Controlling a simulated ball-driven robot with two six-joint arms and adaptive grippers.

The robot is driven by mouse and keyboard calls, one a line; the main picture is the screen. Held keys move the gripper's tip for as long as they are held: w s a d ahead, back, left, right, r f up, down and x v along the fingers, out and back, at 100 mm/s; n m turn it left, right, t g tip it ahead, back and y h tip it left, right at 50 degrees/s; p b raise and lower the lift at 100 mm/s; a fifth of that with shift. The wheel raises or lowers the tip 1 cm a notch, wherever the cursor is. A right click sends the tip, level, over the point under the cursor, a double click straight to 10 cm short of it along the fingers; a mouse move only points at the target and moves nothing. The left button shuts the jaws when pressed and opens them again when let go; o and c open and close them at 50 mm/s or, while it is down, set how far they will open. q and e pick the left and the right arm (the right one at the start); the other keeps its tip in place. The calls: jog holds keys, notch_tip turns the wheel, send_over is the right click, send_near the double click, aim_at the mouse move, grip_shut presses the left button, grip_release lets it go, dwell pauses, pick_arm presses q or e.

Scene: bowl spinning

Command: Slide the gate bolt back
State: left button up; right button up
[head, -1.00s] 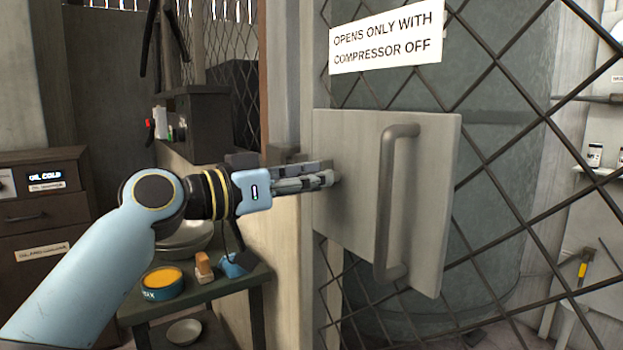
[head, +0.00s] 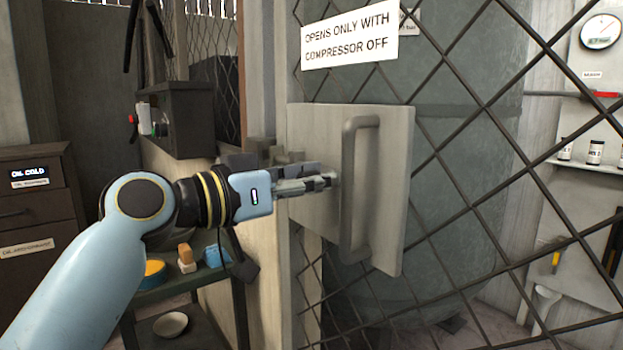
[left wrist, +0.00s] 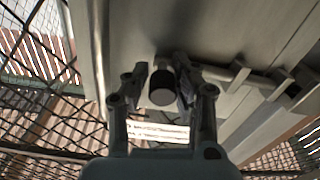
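The gate (head: 480,110) is black diamond mesh with a pale metal plate (head: 391,190) and an upright grey handle (head: 349,190). My left gripper (head: 332,181) is at the plate, between its left edge and the handle. The bolt rod (left wrist: 262,82) runs right from there through brackets. The head view mostly hides the knob behind my fingers. My right gripper is not in view.
A sign (head: 350,36) reads "OPENS ONLY WITH COMPRESSOR OFF". A post stands left of the gate. A low table (head: 205,285) with a yellow-topped tin (head: 153,270) is below my left arm. A dark cabinet (head: 35,215) stands at far left.

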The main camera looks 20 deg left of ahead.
pick_arm(q)
jog(key=o, duration=0.4)
jog(key=shift+s+d, duration=0.1)
jog(key=shift+s+a, duration=0.15)
jog(key=shift+a, duration=0.05)
jog(key=shift+v, duration=5.75)
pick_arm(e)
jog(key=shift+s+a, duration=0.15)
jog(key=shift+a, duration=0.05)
